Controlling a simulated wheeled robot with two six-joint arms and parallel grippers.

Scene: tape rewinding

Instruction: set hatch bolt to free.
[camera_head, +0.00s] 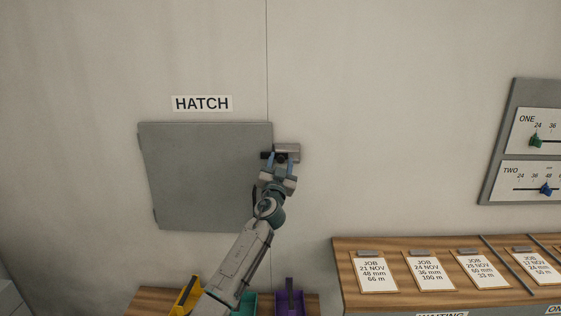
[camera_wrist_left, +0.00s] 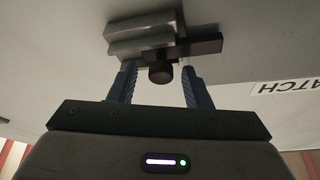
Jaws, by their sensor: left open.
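The grey hatch (camera_head: 205,180) is a flat square panel on the wall under a HATCH label (camera_head: 202,103). The hatch bolt (camera_head: 267,154) is a dark bar at its upper right edge, running into a metal housing (camera_head: 290,152) on the wall. In the left wrist view the bolt (camera_wrist_left: 208,44) reaches out of the housing (camera_wrist_left: 142,32), and its round dark knob (camera_wrist_left: 160,74) points towards me. My left gripper (camera_head: 280,160) is open, with its blue fingers (camera_wrist_left: 158,85) on either side of the knob, apart from it. My right gripper is not in view.
A wooden shelf (camera_head: 341,270) with several job cards is at the lower right. A panel (camera_head: 495,160) with sliders ONE and TWO is on the right wall. Yellow, teal and purple bins (camera_head: 289,300) stand below the hatch. The wall between is clear.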

